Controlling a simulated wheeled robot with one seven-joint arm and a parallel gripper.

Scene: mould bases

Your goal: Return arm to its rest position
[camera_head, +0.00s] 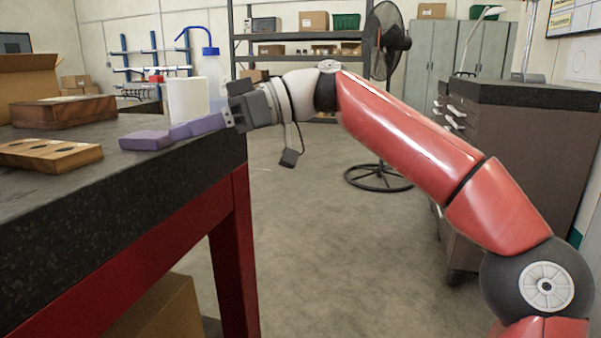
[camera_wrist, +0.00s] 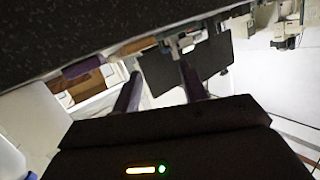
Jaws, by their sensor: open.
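My red and white arm reaches from the right edge of the head view to the near table's right edge. My gripper (camera_head: 236,114) is there, beside the table edge. In the wrist view my gripper (camera_wrist: 160,70) has its two dark fingers spread apart, with no object between them. A purple block-like piece (camera_head: 145,140) lies at the table edge, left of the gripper; a purple piece also shows in the wrist view (camera_wrist: 83,66). I cannot tell whether the purple part nearest my gripper is a finger or part of this piece.
A fan (camera_head: 385,45) and drawer cabinet (camera_head: 530,150) stand beyond. Open floor (camera_head: 330,230) lies between.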

